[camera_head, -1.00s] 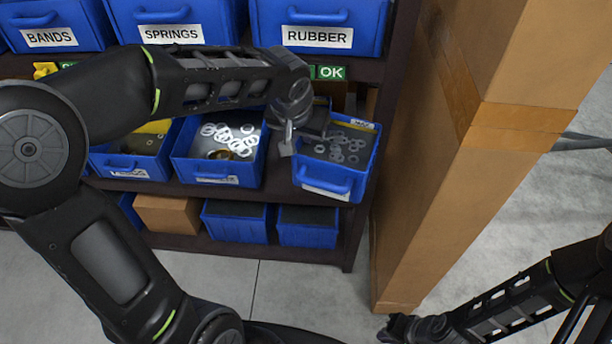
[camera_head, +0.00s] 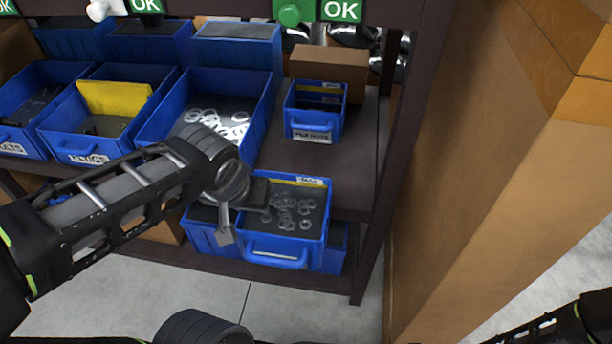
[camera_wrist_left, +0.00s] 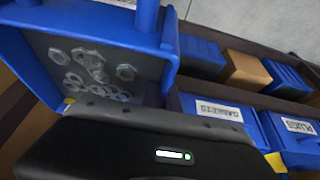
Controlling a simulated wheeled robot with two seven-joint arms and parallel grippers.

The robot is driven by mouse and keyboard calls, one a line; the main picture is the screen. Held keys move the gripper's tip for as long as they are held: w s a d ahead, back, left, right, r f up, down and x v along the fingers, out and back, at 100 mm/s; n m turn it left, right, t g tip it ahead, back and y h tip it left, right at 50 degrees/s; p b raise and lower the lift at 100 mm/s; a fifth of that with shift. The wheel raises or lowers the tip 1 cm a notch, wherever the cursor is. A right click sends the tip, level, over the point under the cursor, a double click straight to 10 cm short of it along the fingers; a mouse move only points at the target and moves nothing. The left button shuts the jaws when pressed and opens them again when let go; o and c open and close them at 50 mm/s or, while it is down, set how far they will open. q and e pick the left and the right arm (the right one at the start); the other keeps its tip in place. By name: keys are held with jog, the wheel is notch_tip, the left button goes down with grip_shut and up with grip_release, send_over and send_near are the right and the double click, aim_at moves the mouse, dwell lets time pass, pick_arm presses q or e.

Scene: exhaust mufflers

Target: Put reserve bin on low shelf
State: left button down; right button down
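The blue bin in my left gripper, taken as the reserve bin (camera_head: 275,253), holds several metal nuts and has a small label whose text I cannot read. It also shows in the left wrist view (camera_wrist_left: 98,24), with nuts inside. My left gripper (camera_head: 246,205) is at the bin's left wall and appears shut on it; the fingertips are largely hidden. The bin hangs in front of the low shelf (camera_head: 338,286), overlapping blue bins stored there. I cannot tell whether it touches them. My right gripper is out of view; only part of its arm shows at the lower right.
A shelf upright (camera_head: 400,140) and tall cardboard boxes (camera_head: 500,190) stand right. Grey floor is clear in front.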

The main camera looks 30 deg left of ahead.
pick_arm(q)
jog(key=shift+w+a+r+p, duration=0.15)
jog(key=shift+w+r+p, duration=0.1)
jog(key=shift+w+p, duration=0.25)
jog(key=w+a+p, duration=0.2)
jog(key=w+p, duration=0.1)
jog(key=w, duration=0.2)
jog(key=w+a+p, duration=0.1)
jog(key=w+p, duration=0.2)
jog(key=w, duration=0.2)
jog(key=w+a+p, duration=0.2)
jog(key=w+p, duration=0.1)
jog(key=w, duration=0.3)
jog(key=shift+w+a+f, duration=0.1)
jog(key=shift+a+f, duration=0.15)
jog(key=shift+a, duration=0.05)
jog(key=shift+f, duration=1.7)
